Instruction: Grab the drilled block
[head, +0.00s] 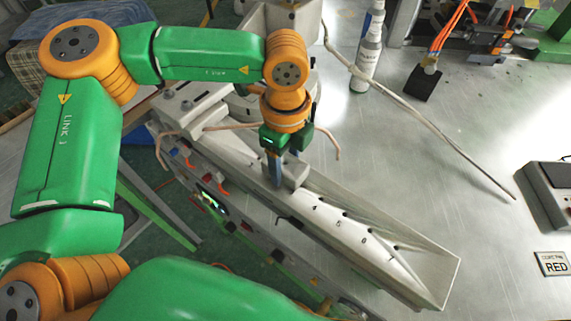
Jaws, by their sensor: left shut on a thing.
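My left gripper (277,172) points down over the long grey trough-like fixture (437,262) in the head view. It is shut on a small grey block (294,174), which I take to be the drilled block. The block sits at the numbered strip (345,226), near its upper left end. I cannot tell whether it touches the strip, and no drilled holes can be made out. The fingers hide part of it. My right gripper is not in view.
A white bottle (366,55) stands on the metal table at the back. A thin rod (440,130) lies across the table to the right. The table's middle right is mostly clear.

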